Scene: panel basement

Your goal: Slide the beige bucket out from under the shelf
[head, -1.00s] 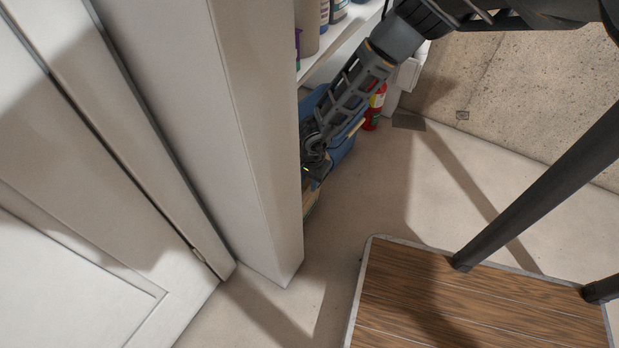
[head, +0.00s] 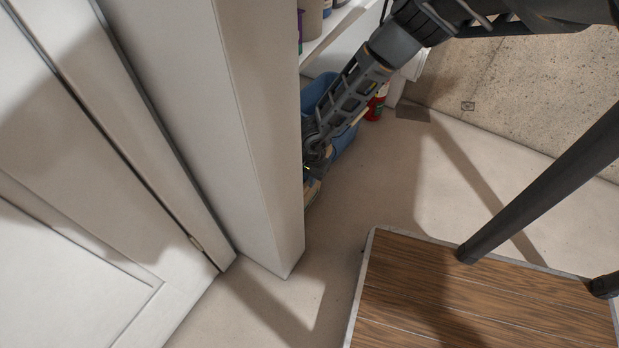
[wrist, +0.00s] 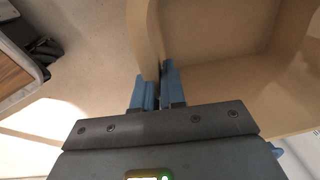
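The beige bucket (wrist: 215,35) fills the upper middle and right of the wrist view. I look into its open inside, and its wall edge runs down between my blue fingertips. My gripper (wrist: 158,88) is shut on that wall, with one finger outside and one inside. In the head view only a small beige part of the bucket (head: 311,190) shows beside the white pillar. The pillar and my arm hide the rest. The white shelf (head: 335,35) stands above and behind, partly hidden by my arm.
A blue bucket (head: 345,139) stands just behind my gripper, with a red extinguisher-like bottle (head: 376,106) beyond it. The white pillar (head: 262,130) is close on the left. A wood-topped platform (head: 480,295) stands at lower right. Bare floor (head: 400,190) lies between.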

